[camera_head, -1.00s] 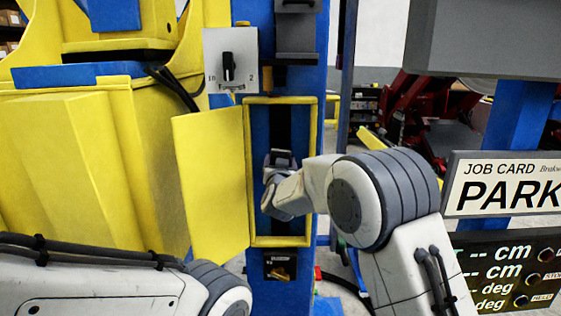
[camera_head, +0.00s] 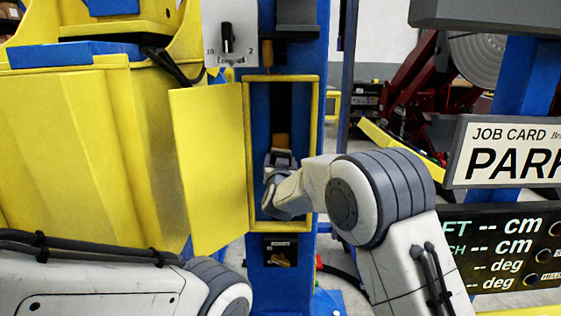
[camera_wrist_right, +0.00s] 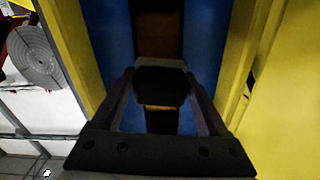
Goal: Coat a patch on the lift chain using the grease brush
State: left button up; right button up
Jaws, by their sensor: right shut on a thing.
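The lift chain (camera_head: 281,98) shows as a dark vertical strip inside the yellow-framed opening of the blue column. My right gripper (camera_head: 281,158) is inside the opening, in front of the strip. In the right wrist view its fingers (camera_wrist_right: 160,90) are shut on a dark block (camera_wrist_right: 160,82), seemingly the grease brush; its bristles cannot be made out. An amber-brown area (camera_head: 281,141) shows on the strip just above the gripper, and also beyond the block in the wrist view (camera_wrist_right: 158,35). I cannot tell whether it is grease or brush. My left gripper is out of view.
A yellow door panel (camera_head: 210,165) stands open left of the opening's yellow frame (camera_head: 315,150). A grey switch box (camera_head: 228,38) is above it. A small black panel (camera_head: 281,250) sits below. The job card sign (camera_head: 512,152) and readout board (camera_head: 505,250) are at right.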

notch_tip(320, 180, down, 8)
jog(key=b, duration=0.6)
jog(key=shift+r, duration=0.2)
jog(key=shift+s+b, duration=1)
jog(key=shift+s, duration=1.95)
jog(key=shift+s+b, duration=0.35)
jog(key=shift+s, duration=1.15)
